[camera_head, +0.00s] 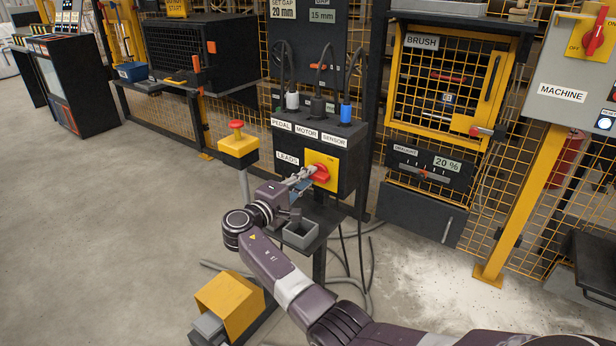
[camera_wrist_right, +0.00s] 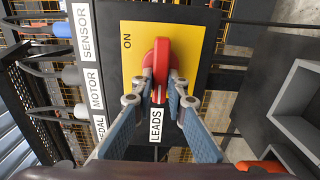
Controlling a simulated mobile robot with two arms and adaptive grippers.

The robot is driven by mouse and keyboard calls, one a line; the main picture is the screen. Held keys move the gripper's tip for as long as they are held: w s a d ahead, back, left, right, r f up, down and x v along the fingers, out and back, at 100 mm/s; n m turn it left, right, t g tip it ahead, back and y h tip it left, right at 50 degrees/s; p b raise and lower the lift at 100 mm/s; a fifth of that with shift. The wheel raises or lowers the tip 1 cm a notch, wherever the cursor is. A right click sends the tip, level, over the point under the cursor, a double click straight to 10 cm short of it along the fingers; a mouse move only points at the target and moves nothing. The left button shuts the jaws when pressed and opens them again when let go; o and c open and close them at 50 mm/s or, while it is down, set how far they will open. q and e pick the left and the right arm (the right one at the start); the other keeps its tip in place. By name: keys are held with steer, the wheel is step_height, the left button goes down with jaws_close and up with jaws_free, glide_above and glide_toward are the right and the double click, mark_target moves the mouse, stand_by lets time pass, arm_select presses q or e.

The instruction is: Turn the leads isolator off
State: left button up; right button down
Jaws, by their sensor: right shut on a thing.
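The leads isolator is a red rotary handle (camera_head: 321,174) on a yellow plate (camera_head: 331,160), on the front of a dark box marked LEADS. In the right wrist view the red handle (camera_wrist_right: 161,62) lies lengthwise between my fingers, with the yellow plate (camera_wrist_right: 205,45) behind it. The plate's ON mark is at the handle's left there, and the handle lies crosswise to that side. An OFF mark is not readable. My right gripper (camera_head: 311,176) is shut on the handle, one fingertip on each side (camera_wrist_right: 159,92). My left gripper is not in view.
PEDAL, MOTOR and SENSOR plugs (camera_head: 317,104) stand on the box top. A grey tray (camera_head: 300,234) sits below my gripper. The MACHINE isolator (camera_head: 593,37) is far right. Open floor lies left.

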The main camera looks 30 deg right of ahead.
steer(key=shift+f, duration=0.1)
steer(key=c, duration=1.9)
jaws_free()
steer(key=shift+c, duration=0.2)
steer(key=v, duration=1.2)
